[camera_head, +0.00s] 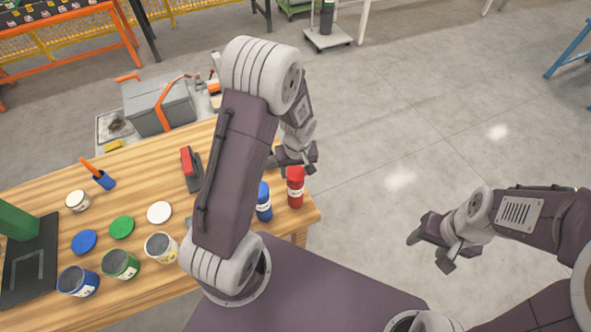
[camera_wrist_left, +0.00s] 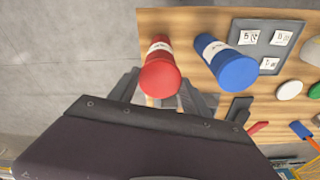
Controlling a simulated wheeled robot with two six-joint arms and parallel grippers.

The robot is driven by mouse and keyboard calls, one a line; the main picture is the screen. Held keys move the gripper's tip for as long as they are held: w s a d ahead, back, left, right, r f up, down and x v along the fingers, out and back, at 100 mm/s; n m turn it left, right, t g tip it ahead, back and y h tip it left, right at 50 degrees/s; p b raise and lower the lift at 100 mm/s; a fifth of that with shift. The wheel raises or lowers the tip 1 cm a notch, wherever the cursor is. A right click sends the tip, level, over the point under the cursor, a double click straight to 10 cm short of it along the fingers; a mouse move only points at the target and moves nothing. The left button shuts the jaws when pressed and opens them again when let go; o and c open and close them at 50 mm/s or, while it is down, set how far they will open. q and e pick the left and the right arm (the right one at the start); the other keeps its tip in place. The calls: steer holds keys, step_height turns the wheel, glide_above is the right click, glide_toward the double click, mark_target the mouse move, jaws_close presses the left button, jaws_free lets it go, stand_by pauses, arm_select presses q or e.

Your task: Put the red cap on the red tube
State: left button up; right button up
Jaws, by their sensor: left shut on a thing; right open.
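The red tube (camera_head: 295,194) stands upright near the right end of the wooden table, with a white label around its middle. The red cap (camera_head: 295,173) is at its top, between the fingers of my left gripper (camera_head: 297,165). In the left wrist view the red cap (camera_wrist_left: 160,76) sits between the two grey fingers, in line with the red tube (camera_wrist_left: 157,51). I cannot see a clear seam or gap between cap and tube. My left gripper is shut on the cap. My right gripper (camera_head: 431,251) is open and empty, over the floor at the right.
A blue tube (camera_head: 264,204) stands just left of the red one. Several jars, such as the green one (camera_head: 121,265), and loose round lids, such as the white one (camera_head: 159,212), are further left. A red and black tool (camera_head: 190,168) lies behind. The table ends just right of the red tube.

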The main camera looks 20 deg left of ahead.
arm_select(q)
steer(key=shift+f+b, duration=0.55)
steer(key=shift+b, duration=0.15)
stand_by(0.9)
steer(key=o, duration=1.8)
steer(key=shift+r, duration=0.15)
steer(key=shift+r+p, duration=2.95)
steer(key=shift+r, duration=0.5)
